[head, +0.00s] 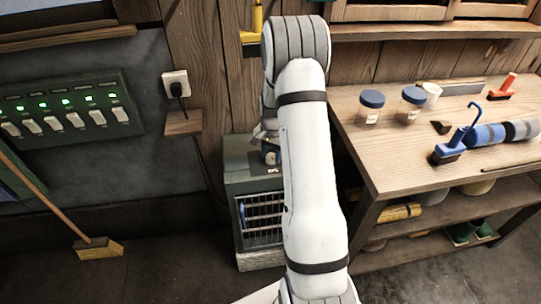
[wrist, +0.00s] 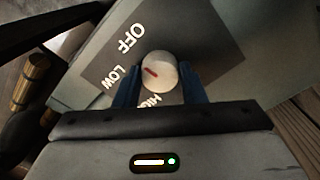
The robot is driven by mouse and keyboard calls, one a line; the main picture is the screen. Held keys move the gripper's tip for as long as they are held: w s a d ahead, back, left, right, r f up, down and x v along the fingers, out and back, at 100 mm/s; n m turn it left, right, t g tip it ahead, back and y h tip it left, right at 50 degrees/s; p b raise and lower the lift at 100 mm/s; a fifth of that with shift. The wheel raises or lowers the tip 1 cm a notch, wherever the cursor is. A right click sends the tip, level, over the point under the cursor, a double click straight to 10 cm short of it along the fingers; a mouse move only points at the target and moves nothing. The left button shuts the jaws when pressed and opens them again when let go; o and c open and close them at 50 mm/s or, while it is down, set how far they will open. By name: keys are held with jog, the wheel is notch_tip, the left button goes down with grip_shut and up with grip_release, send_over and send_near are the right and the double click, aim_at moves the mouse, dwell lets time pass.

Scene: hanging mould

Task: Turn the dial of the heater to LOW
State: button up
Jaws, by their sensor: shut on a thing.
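The heater (head: 235,178) is a grey-green box with a barred front, standing on the floor left of the workbench. Its round white dial (wrist: 163,70) sits on a dark panel with the words OFF (wrist: 132,37), LOW (wrist: 127,77) and HIGH, which is partly hidden. In the head view my gripper (head: 270,152) is at the heater's top, largely hidden by my arm.
A workbench (head: 375,150) with jars (head: 371,107), brushes and rolls stands at the right. A switch panel (head: 70,110) and a plugged socket (head: 176,85) are on the wall at the left. A broom (head: 97,248) leans at the left. The floor before the heater is clear.

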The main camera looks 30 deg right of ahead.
aim_at(271, 156)
jog(key=n+b, duration=0.2)
jog(key=n, duration=0.3)
jog(key=shift+w, duration=0.1)
jog(key=n+b, duration=0.1)
jog(key=n, duration=0.4)
jog(key=shift+r+n, duration=0.1)
jog(key=shift+n, duration=0.2)
dwell(0.3)
jog(key=o, duration=1)
jog(key=shift+r, duration=3.8)
